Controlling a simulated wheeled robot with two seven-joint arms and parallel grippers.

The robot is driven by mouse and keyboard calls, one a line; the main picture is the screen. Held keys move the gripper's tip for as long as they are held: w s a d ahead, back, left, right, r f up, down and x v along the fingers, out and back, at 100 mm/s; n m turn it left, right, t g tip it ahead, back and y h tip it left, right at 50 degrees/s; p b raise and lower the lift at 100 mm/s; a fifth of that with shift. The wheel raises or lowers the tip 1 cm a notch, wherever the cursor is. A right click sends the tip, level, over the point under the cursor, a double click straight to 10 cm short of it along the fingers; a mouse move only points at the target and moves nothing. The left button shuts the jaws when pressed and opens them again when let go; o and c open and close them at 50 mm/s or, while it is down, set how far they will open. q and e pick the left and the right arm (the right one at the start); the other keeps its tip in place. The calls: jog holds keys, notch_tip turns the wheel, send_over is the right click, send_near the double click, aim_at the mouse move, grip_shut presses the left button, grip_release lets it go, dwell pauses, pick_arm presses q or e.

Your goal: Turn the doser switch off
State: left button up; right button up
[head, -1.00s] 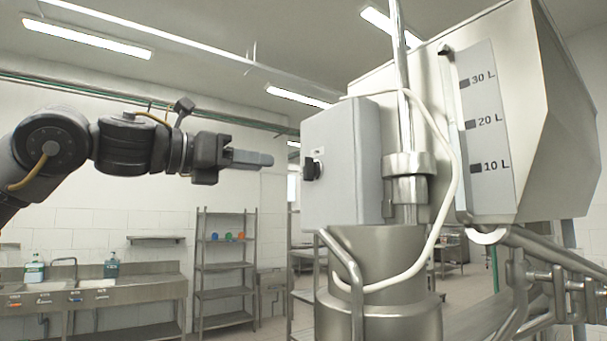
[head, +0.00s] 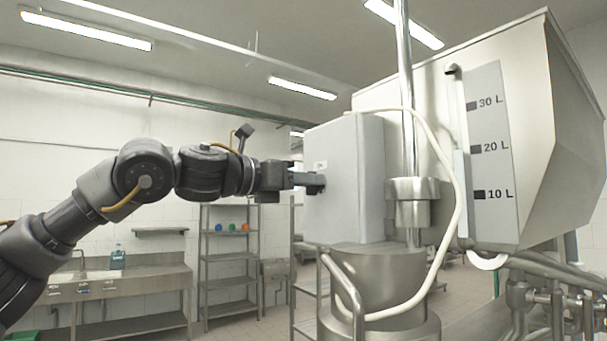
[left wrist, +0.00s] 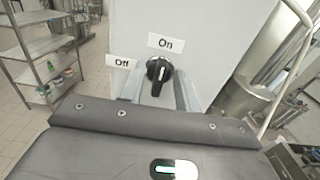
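The doser switch (left wrist: 159,70) is a black rotary knob on the grey box (head: 345,185). In the left wrist view its grip bar stands roughly upright under the "On" label (left wrist: 165,42). The "Off" label (left wrist: 121,62) is to its left. In the head view the switch (head: 315,188) is partly hidden by my fingers. My left gripper (head: 308,180) reaches the box face from the left. Its two fingers (left wrist: 159,84) lie one on each side of the knob, apart, with small gaps seeming to remain. My right gripper is out of view.
The steel hopper (head: 500,130) with litre marks stands right of the box. A white hose (head: 455,215) and a vertical steel pipe (head: 405,110) run close beside it. A shelf rack (head: 230,260) and a sink counter (head: 120,285) stand far behind on the left.

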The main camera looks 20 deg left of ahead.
pick_arm(q)
jog(key=shift+f, duration=0.1)
grip_shut()
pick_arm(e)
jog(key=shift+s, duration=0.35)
pick_arm(q)
jog(key=shift+w+n, duration=0.1)
jog(key=shift+n, duration=0.3)
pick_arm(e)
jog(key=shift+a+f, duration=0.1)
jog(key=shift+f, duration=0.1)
pick_arm(q)
jog(key=n+b, duration=0.2)
jog(key=n, duration=0.6)
jog(key=n+b, duration=0.2)
jog(key=n, duration=0.7)
jog(key=shift+w+a+f, duration=0.1)
jog(key=shift+a+f, duration=0.05)
jog(key=shift+f, duration=0.05)
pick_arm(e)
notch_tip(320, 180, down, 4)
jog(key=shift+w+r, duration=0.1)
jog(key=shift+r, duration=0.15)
pick_arm(q)
grip_release()
